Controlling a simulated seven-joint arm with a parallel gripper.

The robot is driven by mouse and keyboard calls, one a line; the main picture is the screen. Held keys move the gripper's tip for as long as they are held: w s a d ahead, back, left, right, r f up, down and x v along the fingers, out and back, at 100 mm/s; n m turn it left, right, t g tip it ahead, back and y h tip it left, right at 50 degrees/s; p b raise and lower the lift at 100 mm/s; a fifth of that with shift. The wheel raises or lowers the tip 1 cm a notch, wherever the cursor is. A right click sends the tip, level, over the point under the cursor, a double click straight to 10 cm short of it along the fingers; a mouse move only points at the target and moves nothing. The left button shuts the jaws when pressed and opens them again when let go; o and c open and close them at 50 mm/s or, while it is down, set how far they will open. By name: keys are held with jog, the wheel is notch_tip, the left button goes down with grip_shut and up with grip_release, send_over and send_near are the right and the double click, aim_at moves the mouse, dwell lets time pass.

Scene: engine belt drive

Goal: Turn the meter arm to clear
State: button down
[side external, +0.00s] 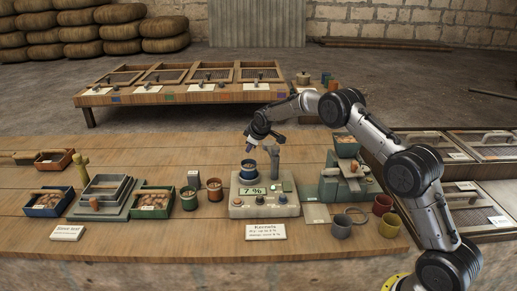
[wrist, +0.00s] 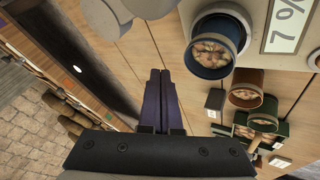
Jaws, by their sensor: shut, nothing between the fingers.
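The grey meter (side external: 264,208) stands in the middle of the bench, and its display (side external: 252,191) reads 7 %. A blue cup (side external: 248,172) sits at its back left; in the wrist view the blue cup (wrist: 217,42) holds kernels. The meter arm (side external: 275,158) is a grey upright post with a wider top, at the back right of the meter beside the cup. My gripper (side external: 251,138) is above and behind the cup, left of the post's top, apart from the cup. In the wrist view my gripper (wrist: 160,95) has its dark fingers together and empty. The display (wrist: 287,24) shows at the upper right.
A green cup (side external: 189,198) and a brown cup (side external: 215,190) stand left of the meter. A label card (side external: 265,232) lies in front. The bench behind the meter is mostly clear.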

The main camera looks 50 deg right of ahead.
aim_at(271, 155)
jog(key=s+a+r, duration=0.1)
jog(key=a+r, duration=0.4)
jog(key=r, duration=0.3)
jog(key=w+a+r+n+t+y, duration=0.1)
jog(key=w+a+r+n+t, duration=0.15)
jog(key=w+n+t, duration=0.35)
jog(key=s+f+h, duration=0.3)
jog(key=s+f, duration=0.1)
jog(key=s+f+h, duration=0.3)
jog(key=s+f, duration=0.1)
jog(key=s, duration=0.1)
jog(key=s+f+m+h, duration=0.1)
jog(key=s+f+h, duration=0.3)
jog(key=shift+s+d+f+t, duration=0.15)
jog(key=shift+s+d+t, duration=0.05)
jog(key=shift+s+t, duration=0.1)
jog(key=x, duration=0.9)
jog(key=shift+w+d, duration=0.15)
jog(key=shift+d, duration=0.05)
jog(key=shift+s+d, duration=0.25)
jog(key=shift+d, duration=0.35)
jog(key=shift+s+d, duration=0.25)
jog(key=shift+d, duration=0.35)
jog(key=shift+s+d, duration=0.25)
jog(key=shift+d, duration=0.4)
